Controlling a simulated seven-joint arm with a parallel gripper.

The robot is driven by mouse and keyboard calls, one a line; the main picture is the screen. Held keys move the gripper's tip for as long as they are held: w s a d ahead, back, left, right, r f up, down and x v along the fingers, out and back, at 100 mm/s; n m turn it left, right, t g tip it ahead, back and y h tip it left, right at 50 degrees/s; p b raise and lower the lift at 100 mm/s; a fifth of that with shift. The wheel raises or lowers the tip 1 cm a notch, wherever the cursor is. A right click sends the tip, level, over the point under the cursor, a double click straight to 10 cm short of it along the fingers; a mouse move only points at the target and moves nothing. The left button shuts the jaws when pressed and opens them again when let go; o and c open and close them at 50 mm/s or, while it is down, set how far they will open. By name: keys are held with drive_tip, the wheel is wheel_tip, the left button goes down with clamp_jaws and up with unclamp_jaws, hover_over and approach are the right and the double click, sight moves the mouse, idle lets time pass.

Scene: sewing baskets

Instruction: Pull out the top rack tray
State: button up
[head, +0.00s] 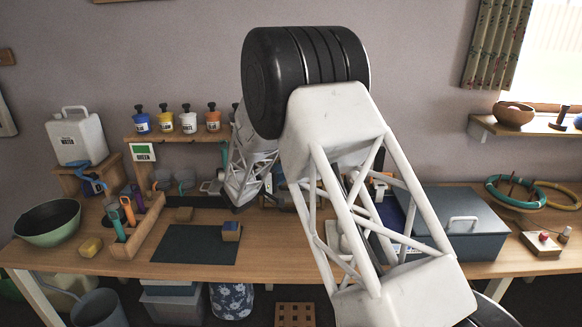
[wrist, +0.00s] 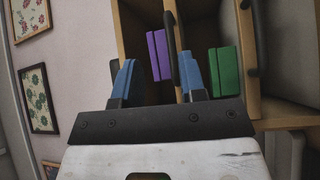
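My gripper (wrist: 158,60) shows in the wrist view with its two blue fingers held apart, so it is open. It points at a wooden rack (wrist: 133,30) with upright panels. A dark bar handle (wrist: 169,45) stands in line with the gap between the fingers, nearer the right finger; contact cannot be told. A second dark handle (wrist: 247,35) is further right. A purple block (wrist: 158,54) and a green block (wrist: 224,71) show in the rack's openings. Which handle is on the top tray is unclear. In the head view my arm hides the gripper and much of the area behind it.
The wooden workbench (head: 90,258) holds a green bowl (head: 47,222), a tool caddy (head: 140,228), a dark mat (head: 185,250) and a grey lidded box (head: 465,240). Jars stand on a small shelf (head: 170,137). Framed pictures (wrist: 38,97) hang left in the wrist view.

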drive_tip(key=shift+w+a+f+t, duration=0.25)
drive_tip(key=shift+a+f, duration=0.1)
drive_tip(key=shift+a, duration=0.15)
drive_tip(key=shift+w+a+f+t, duration=0.25)
drive_tip(key=shift+a+f, duration=0.1)
drive_tip(key=shift+a, duration=0.15)
drive_tip(key=shift+d, duration=0.1)
drive_tip(key=shift+x, duration=3.85)
drive_tip(key=shift+f, duration=0.1)
clamp_jaws()
